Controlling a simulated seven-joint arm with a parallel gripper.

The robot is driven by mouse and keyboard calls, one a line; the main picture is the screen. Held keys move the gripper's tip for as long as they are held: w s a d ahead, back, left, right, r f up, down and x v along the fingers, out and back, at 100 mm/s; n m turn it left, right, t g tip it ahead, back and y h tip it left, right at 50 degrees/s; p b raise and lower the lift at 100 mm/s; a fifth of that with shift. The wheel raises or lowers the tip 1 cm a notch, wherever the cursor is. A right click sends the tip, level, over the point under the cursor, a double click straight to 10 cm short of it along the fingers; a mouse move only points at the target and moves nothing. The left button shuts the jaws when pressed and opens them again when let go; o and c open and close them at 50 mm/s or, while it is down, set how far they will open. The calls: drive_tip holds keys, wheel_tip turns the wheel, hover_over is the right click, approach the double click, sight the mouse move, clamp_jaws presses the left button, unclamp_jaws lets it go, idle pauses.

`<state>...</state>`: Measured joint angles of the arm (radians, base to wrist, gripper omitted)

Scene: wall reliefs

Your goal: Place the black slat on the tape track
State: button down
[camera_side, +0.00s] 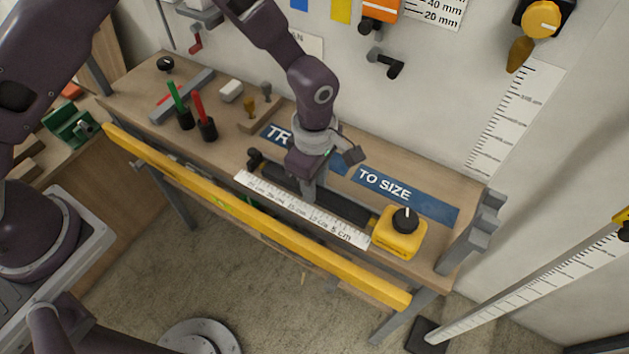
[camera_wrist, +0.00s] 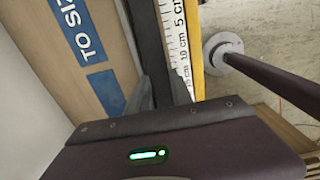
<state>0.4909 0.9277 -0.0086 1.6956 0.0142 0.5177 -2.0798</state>
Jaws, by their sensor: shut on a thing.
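The black slat (camera_side: 346,208) is a long dark bar lying lengthwise along the bench, just behind the white centimetre scale of the tape track (camera_side: 300,209). In the wrist view the slat (camera_wrist: 147,42) runs up the picture beside the scale (camera_wrist: 178,45). My gripper (camera_side: 308,192) points down at the slat's middle. Its fingers (camera_wrist: 160,92) are shut on the slat, one at each side. They hide part of it. I cannot tell whether the slat touches the surface below. A yellow block with a black knob (camera_side: 399,236) is at the track's right end.
A long yellow bar (camera_side: 230,204) runs along the bench's front. Green and red pens in black cups (camera_side: 184,119) and a wooden block (camera_side: 258,117) stand at the left. The wall (camera_side: 440,100) rises close behind.

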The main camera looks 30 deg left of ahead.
drive_tip(key=c, duration=1.1)
unclamp_jaws()
wheel_tip(320, 180, up, 12)
drive_tip(key=shift+r, duration=0.1)
drive_tip(key=shift+r, duration=0.1)
